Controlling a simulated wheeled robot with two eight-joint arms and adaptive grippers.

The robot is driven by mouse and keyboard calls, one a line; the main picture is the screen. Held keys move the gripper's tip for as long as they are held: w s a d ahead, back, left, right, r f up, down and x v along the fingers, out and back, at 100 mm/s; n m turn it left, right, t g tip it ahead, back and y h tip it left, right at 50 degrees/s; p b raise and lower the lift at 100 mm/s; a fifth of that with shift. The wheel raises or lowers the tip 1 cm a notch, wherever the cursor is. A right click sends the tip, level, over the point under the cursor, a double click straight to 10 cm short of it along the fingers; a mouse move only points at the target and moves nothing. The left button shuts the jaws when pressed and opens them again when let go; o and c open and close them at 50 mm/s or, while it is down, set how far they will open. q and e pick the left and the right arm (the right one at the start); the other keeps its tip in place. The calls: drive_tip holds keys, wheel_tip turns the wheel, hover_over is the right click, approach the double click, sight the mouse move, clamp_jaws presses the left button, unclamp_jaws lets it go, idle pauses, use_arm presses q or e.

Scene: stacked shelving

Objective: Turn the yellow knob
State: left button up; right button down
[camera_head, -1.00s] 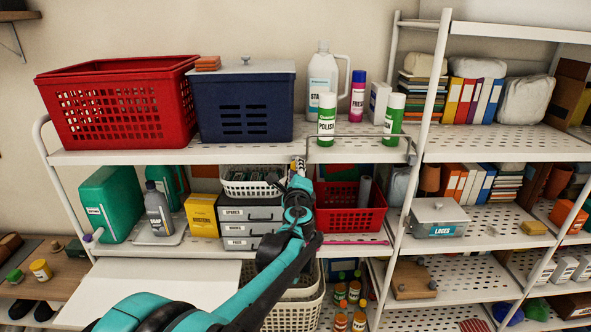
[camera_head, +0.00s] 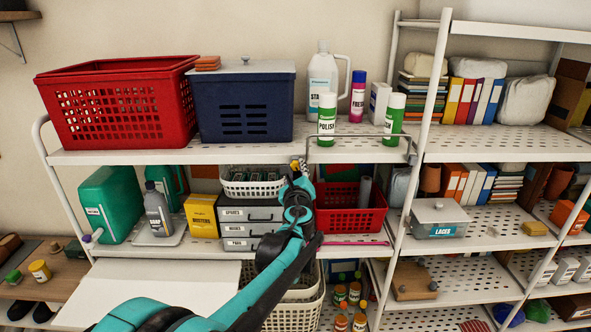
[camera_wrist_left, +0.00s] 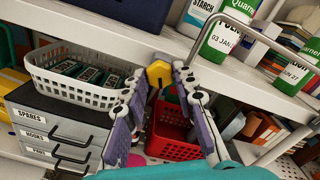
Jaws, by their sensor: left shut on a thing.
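The yellow knob (camera_wrist_left: 158,73) sits at the front edge of the upper shelf, near the end of a bent grey metal rail (camera_head: 362,136). In the head view the knob (camera_head: 294,163) is a small yellow spot just under the shelf edge. My left gripper (camera_wrist_left: 157,84) has its two fingers on either side of the knob and is shut on it; it also shows in the head view (camera_head: 298,170). The finger contact is partly hidden in the head view by the gripper itself. My right gripper is not in view.
A white basket (camera_head: 252,188) stands on grey drawers left of the gripper; a red basket (camera_head: 350,222) is just right below. Above are a blue bin (camera_head: 245,110) and green spray cans (camera_head: 326,138), with the rail in front of the cans.

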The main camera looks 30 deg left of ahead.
use_arm(q)
drive_tip(key=shift+m, duration=0.3)
drive_tip(key=shift+m, duration=1.7)
drive_tip(key=shift+m, duration=1)
drive_tip(key=o, duration=0.6)
drive_tip(key=shift+c, duration=0.2)
drive_tip(key=shift+s, duration=0.1)
